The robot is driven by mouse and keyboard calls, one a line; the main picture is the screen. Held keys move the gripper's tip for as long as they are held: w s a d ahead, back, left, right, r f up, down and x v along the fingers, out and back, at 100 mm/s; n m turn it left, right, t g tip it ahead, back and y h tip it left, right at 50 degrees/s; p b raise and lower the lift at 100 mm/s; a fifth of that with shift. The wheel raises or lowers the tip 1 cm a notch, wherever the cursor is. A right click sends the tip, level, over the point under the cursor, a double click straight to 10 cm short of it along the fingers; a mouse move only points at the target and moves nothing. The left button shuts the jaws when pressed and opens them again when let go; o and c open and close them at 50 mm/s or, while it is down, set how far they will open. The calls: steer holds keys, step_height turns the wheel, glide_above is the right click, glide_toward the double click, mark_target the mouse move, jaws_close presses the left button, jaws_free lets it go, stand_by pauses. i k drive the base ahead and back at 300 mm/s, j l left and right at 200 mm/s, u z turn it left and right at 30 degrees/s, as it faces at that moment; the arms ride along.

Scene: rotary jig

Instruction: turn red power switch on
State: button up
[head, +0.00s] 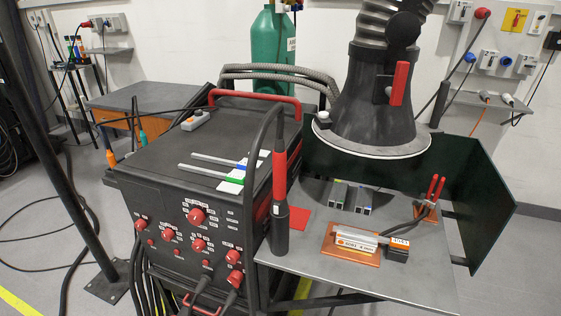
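Several red knobs sit on the front panel of a black welding machine (240,125). The largest is a red rotary knob (196,216) at upper middle of the panel. Other red knobs show at the panel's left (140,225) and lower right (234,257). On the right wall there is also a yellow plate with a red part (515,20). Labels are too small to read, so I cannot tell which is the power switch or its position. My gripper is not in view.
A metal work table (395,275) stands right of the machine, with a dark green screen (480,200) behind it. A fume hood (372,110) hangs above. A dark post (60,150) and floor cables (45,265) are at the left.

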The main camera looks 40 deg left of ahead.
mark_target(236, 276)
steer(key=u, duration=1.8)
steer(key=j+z, duration=0.1)
steer(key=z, duration=0.25)
steer(key=k+j+z, duration=0.1)
steer(key=z, duration=0.2)
steer(key=k+j+z, duration=0.3)
steer(key=k+j, duration=0.2)
steer(key=k+j+z, duration=0.3)
steer(key=k+j, duration=0.3)
steer(key=k+u, duration=0.05)
steer(key=k, duration=0.05)
